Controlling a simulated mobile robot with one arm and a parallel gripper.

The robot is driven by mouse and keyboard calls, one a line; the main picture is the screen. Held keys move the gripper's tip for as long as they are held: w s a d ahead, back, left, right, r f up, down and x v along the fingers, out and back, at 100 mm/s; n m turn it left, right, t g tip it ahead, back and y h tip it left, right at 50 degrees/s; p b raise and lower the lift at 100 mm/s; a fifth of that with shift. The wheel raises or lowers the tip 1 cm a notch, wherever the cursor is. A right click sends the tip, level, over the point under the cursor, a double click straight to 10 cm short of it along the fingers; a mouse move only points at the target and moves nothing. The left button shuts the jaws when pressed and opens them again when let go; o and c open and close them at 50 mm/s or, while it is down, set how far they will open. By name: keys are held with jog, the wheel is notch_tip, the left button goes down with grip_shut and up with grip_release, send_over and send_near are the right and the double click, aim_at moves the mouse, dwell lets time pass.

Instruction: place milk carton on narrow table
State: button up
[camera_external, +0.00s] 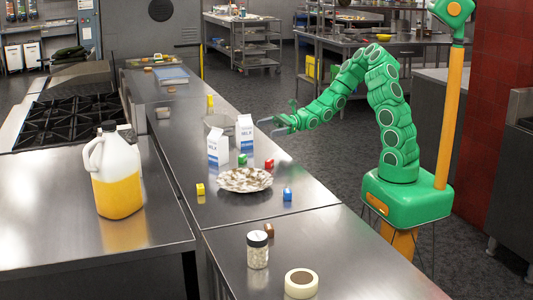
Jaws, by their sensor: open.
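Two white and blue milk cartons stand upright on the long, narrow steel table (172,145). The nearer milk carton (217,147) is on the left; the other milk carton (245,134) is a little farther back and to the right. My gripper (267,127) is open and empty, just right of the right-hand carton, with its fingers pointing left toward it. A small gap seems to separate them, though depth is hard to judge. My green arm reaches in from the right side of the table.
A metal pot (215,122) stands behind. A jar (257,250) and tape roll (301,283) are nearer. A jug (117,192) stands left.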

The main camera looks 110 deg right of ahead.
jog(key=w+a+r+n+g+y, duration=0.1)
jog(key=a+r+n+g+y, duration=0.15)
jog(key=a+n, duration=0.45)
jog(key=w+a+r+n+g+y, duration=0.15)
jog(key=a+y, duration=0.25)
jog(key=a, duration=0.6)
jog(key=s+a+r+n+g+y, duration=0.1)
jog(key=s+a+n+g, duration=0.3)
jog(key=a, duration=0.4)
jog(key=s+a+r+n+g+y, duration=0.1)
jog(key=s+a+n+g, duration=0.2)
jog(key=a+n+g, duration=0.4)
jog(key=s+a+f+n+g+h, duration=0.1)
jog(key=s+a+n+g+h, duration=0.45)
jog(key=s, duration=0.65)
jog(key=s+d+r+n+t+h, duration=0.1)
jog(key=s+d+r+n+h, duration=0.1)
jog(key=s+d+n+h, duration=0.3)
jog(key=s+n+h, duration=0.1)
jog(key=s+h, duration=0.1)
jog(key=s, duration=0.2)
jog(key=shift+s+d+r, duration=0.15)
jog(key=shift+d+r, duration=0.05)
jog(key=shift+d, duration=0.1)
